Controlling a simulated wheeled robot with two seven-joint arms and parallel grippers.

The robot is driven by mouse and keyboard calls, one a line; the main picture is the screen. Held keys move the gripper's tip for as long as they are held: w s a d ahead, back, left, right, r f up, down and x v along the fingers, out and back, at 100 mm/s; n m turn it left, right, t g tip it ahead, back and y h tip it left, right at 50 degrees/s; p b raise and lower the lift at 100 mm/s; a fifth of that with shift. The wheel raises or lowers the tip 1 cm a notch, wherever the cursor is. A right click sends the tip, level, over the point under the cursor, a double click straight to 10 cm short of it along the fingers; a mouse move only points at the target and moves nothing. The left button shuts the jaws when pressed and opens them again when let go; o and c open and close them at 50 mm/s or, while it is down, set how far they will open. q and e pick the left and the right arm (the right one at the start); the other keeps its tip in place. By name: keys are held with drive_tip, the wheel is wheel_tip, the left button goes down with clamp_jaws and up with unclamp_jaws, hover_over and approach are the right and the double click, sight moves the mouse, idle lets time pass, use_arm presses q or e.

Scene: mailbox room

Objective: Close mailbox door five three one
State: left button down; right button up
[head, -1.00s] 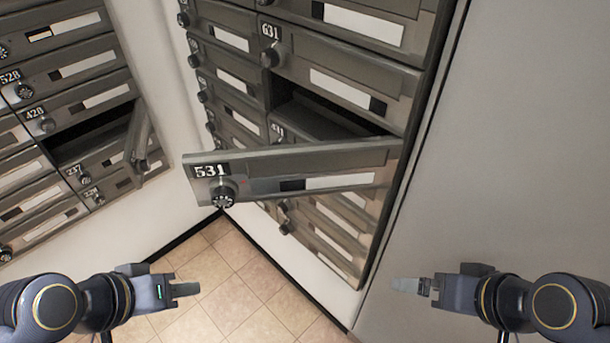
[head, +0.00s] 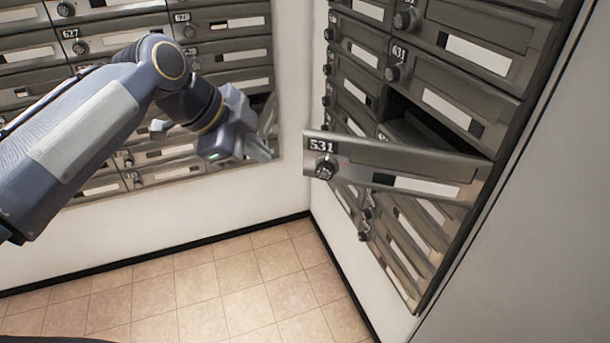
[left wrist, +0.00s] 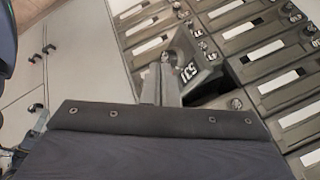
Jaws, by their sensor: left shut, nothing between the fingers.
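Mailbox door 531 (head: 425,180) is a dark grey metal door with a round dial and a white label strip. It stands swung out from the right-hand mailbox bank, with its dark compartment (head: 415,132) showing behind it. My left gripper (head: 264,150) is shut and empty, to the left of the door's free dial end and apart from it in the head view. In the left wrist view the gripper fingers (left wrist: 158,84) point toward the door (left wrist: 187,72), which shows upside down just beyond them; I cannot tell the exact gap. My right gripper is not in view.
The right-hand mailbox bank (head: 470,85) has several other doors with dials. Another mailbox bank (head: 120,40) is on the left wall, partly hidden by my left arm. A plain grey wall (head: 545,230) is at the right. The tiled floor (head: 220,300) below is clear.

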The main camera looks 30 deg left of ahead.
use_arm(q)
drive_tip(key=p, duration=0.1)
approach(310, 168)
wheel_tip(310, 168, down, 4)
drive_tip(key=w+d, duration=0.1)
drive_tip(key=d, duration=0.1)
drive_tip(key=shift+w+a+r+m+p, duration=0.1)
drive_tip(key=shift+w+a+m+p, duration=0.25)
drive_tip(key=shift+w, duration=0.35)
